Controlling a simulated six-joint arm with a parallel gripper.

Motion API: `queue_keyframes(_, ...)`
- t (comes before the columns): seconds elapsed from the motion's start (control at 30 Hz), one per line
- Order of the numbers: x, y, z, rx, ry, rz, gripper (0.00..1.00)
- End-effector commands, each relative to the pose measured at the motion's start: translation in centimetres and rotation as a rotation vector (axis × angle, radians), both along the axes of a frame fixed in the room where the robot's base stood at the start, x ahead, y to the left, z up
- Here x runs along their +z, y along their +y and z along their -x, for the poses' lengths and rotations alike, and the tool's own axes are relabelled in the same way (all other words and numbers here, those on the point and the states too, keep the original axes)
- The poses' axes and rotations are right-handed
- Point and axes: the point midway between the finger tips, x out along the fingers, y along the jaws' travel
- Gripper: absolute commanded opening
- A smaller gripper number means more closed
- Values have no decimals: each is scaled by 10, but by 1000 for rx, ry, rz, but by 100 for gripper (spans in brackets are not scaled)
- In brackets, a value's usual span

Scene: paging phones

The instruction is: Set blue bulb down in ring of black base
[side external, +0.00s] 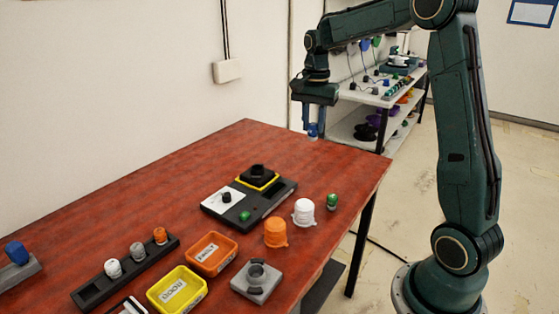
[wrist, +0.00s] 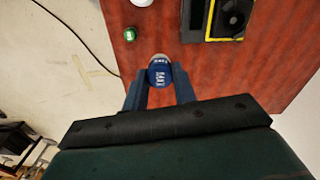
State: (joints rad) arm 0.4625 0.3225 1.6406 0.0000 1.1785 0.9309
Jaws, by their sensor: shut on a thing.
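My gripper (side external: 312,124) is shut on a blue bulb (side external: 313,131) with white lettering and holds it high, near the far right table corner. The bulb also shows between the fingers in the wrist view (wrist: 160,75), its pale end facing up the picture. The black base (side external: 280,196) lies flat on the table, lower and to the left of the bulb in the side view. It carries a yellow-edged square with a raised black round part (side external: 258,171), seen partly at the top of the wrist view (wrist: 234,14). The bulb is well apart from it.
A green bulb (side external: 333,202), white cup (side external: 303,212) and orange cup (side external: 275,233) stand right of the base. A grey ring block (side external: 244,286), orange bin (side external: 232,237), yellow bin (side external: 158,305) and bulb rack (side external: 85,294) are nearer. The far tabletop is clear.

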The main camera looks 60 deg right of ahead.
Motion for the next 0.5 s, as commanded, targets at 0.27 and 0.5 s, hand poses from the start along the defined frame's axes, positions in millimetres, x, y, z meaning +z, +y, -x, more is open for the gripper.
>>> queue_keyframes(0.27, 0, 0, 0, 0, 0, 0, 5)
queue_keyframes(0.5, -3, 0, -7, 4, 1, -1, 5)
